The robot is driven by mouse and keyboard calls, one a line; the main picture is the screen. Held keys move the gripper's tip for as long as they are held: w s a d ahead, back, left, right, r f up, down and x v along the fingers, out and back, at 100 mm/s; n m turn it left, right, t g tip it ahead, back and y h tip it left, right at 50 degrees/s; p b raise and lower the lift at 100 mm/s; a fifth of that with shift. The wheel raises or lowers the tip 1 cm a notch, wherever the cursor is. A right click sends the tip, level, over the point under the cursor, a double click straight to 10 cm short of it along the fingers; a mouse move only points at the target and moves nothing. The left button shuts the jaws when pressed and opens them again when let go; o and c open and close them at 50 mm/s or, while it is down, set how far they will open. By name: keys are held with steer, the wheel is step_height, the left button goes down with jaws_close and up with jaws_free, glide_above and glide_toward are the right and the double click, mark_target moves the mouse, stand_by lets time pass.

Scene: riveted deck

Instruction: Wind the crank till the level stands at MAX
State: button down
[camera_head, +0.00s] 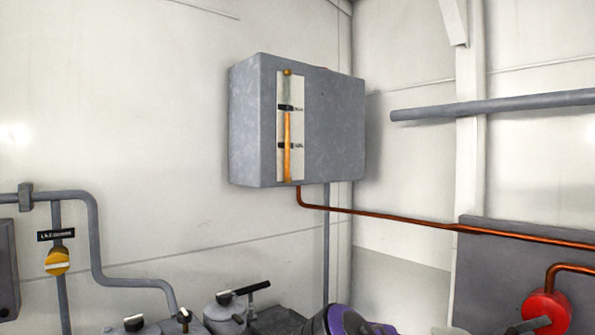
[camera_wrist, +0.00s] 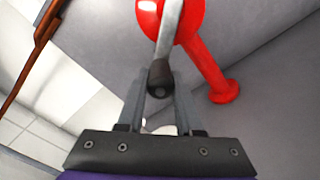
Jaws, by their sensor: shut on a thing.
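In the wrist view the crank (camera_wrist: 168,35) is a pale grey arm with a black knob (camera_wrist: 159,80), coming off a red pump (camera_wrist: 208,62). My gripper (camera_wrist: 160,92) is shut on the black knob, one finger on each side. In the head view the red pump (camera_head: 545,312) shows at the lower right; my gripper is not clear there. The level gauge (camera_head: 290,125) is on a grey tank on the wall. Its orange column (camera_head: 287,150) stands above the lower mark and reaches about the upper mark (camera_head: 287,107). The mark lettering is too small to read surely.
A copper pipe (camera_head: 400,217) runs from under the grey tank (camera_head: 335,125) to the right. A yellow valve (camera_head: 57,262) with a black label is at the left. Grey lidded fittings (camera_head: 228,310) stand along the bottom. A grey pipe (camera_head: 500,104) juts in at the upper right.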

step_height(320, 180, up, 9)
steer(key=p, duration=0.5)
steer(key=shift+d+f+p, duration=0.1)
steer(key=shift+f+p, duration=0.05)
steer(key=shift+p, duration=0.25)
steer(key=shift+s+d+b, duration=0.85)
steer(key=shift+s+d, duration=3)
steer(key=shift+s, duration=0.75)
step_height(320, 180, down, 9)
steer(key=b, duration=0.7)
steer(key=w+a+f, duration=0.2)
steer(key=w+a, duration=0.3)
steer(key=w, duration=0.1)
steer(key=shift+w+a, duration=0.3)
steer(key=shift+w, duration=0.05)
steer(key=shift+d+r, duration=0.1)
steer(key=shift+r, duration=0.05)
